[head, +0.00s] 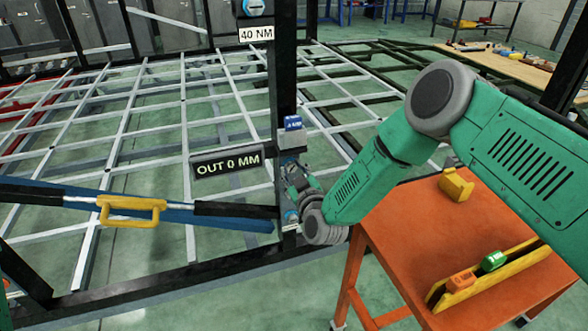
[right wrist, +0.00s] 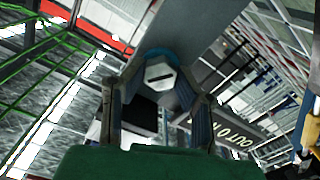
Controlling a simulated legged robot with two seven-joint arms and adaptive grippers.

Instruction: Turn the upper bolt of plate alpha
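A light grey plate (head: 291,139) with a blue tag on top is on the dark upright post; the tag's writing is too small to read. My right gripper (head: 292,182) is at the post, just below the tag, and hides part of the plate. In the right wrist view, a pale hex bolt head (right wrist: 160,73) with a dark slot and a blue ring sits on a grey plate strip. The fingers of my right gripper (right wrist: 160,105) are apart on either side of the bolt head; contact is not visible. A blue round part (head: 291,215) shows lower on the post.
A sign reading OUT 0 MM (head: 227,161) is left of the post, with a 40 NM sign (head: 256,34) above. A bar with a yellow handle (head: 131,210) crosses the left. An orange table (head: 420,225) with yellow holders stands at right. White frame bars lie behind.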

